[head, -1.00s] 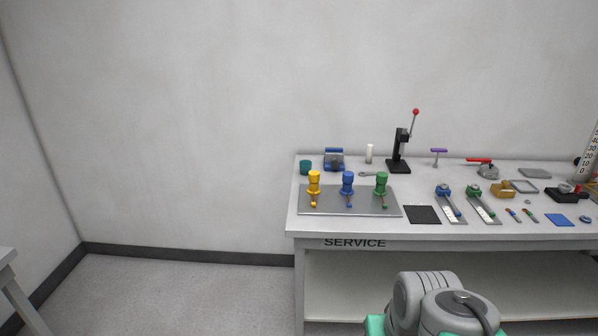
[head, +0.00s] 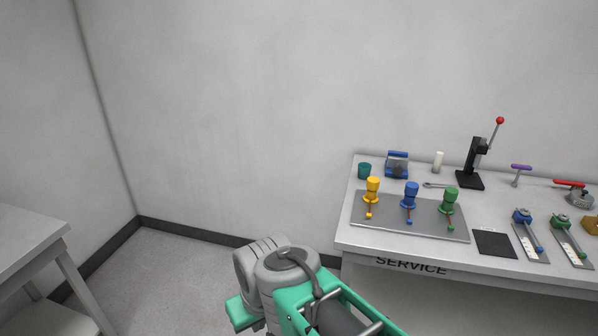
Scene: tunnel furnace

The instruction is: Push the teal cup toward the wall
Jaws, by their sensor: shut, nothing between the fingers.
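The teal cup (head: 364,171) stands upright at the back left corner of the service table (head: 352,234), close to the wall (head: 240,120). It is small and dark teal, left of a blue device and behind the yellow-topped piece. My arm shows at the bottom centre, in front of and below the table. My gripper is outside the picture, so its jaws do not show.
A grey plate (head: 435,228) with a yellow (head: 373,188), a blue (head: 411,192) and a green valve (head: 449,198) lies in front of the cup. A blue device (head: 397,163) stands right of it. A white cylinder (head: 438,161) and a black lever press (head: 472,165) stand farther right. Another table (head: 25,235) is at left.

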